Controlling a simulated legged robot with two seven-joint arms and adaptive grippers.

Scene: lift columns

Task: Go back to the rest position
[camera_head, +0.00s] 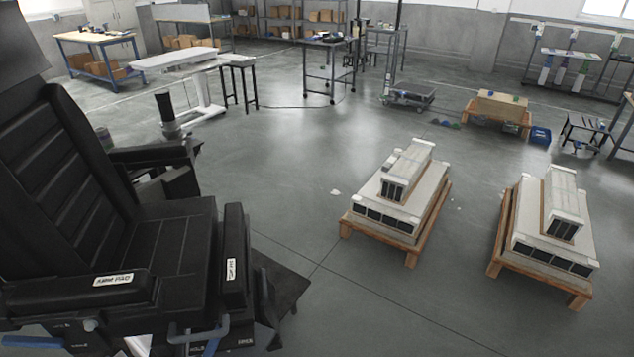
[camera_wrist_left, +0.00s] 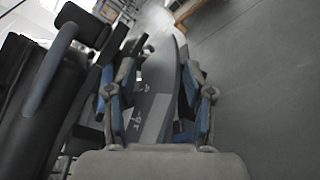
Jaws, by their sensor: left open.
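My left gripper (camera_wrist_left: 160,95) shows in the left wrist view with its two blue-and-grey fingers spread apart. I see nothing clamped between them. Beyond and between the fingers are grey and dark parts with small metal fittings, blurred and hard to name. Neither gripper shows in the head view, and my right gripper is out of sight. Two light grey lift column units stand in the head view: one left of centre-right (camera_head: 407,178) and one at the far right (camera_head: 562,205). Each rests on a wooden pallet, the left pallet (camera_head: 411,260) and the right pallet (camera_head: 578,301).
A large black seat (camera_head: 160,240) with armrests fills the left of the head view. Dark padded parts (camera_wrist_left: 30,100) crowd the left of the wrist view. A white-topped table (camera_head: 180,58), workbenches and shelves stand farther back. The grey floor (camera_head: 320,215) between seat and pallets is mostly clear.

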